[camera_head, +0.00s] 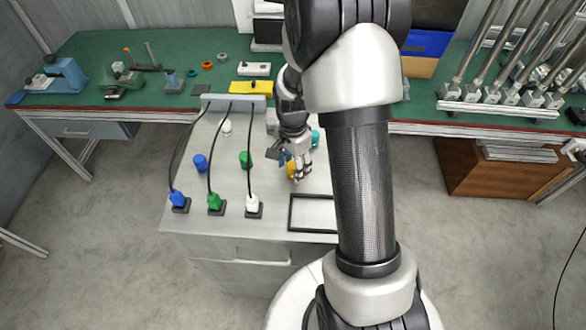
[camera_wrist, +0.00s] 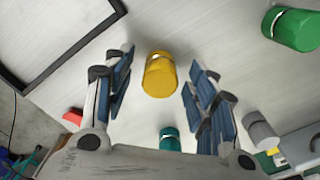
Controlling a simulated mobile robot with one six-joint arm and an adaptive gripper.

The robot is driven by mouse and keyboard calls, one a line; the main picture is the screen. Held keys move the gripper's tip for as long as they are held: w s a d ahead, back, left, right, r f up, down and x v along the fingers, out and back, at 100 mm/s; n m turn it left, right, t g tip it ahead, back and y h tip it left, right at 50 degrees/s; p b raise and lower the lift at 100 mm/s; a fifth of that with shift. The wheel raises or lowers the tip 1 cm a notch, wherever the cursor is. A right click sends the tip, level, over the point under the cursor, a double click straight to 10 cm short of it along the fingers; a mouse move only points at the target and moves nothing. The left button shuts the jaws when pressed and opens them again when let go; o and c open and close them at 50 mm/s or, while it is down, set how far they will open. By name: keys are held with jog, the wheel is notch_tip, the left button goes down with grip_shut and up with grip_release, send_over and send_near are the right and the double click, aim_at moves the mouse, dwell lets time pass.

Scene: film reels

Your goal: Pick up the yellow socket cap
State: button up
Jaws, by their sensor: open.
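The yellow socket cap (camera_wrist: 160,76) stands on the white tabletop, centred between the fingers of my gripper (camera_wrist: 160,85) in the wrist view. My gripper is open, with blue-padded fingers on either side of the cap and visible gaps to it. In the head view my gripper (camera_head: 293,165) is low over the table, and only part of the yellow cap (camera_head: 291,171) shows beside its fingers.
A green cap (camera_wrist: 291,28) stands at the upper right and a teal cap (camera_wrist: 170,139) near my palm. A black frame (camera_wrist: 72,62) lies at the left. In the head view, a blue cap (camera_head: 200,163) and plugs with black cables occupy the table's left side.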

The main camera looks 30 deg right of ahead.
jog(key=shift+c, duration=0.3)
jog(key=c, duration=0.8)
jog(key=shift+c, duration=0.2)
jog(key=shift+r, duration=0.15)
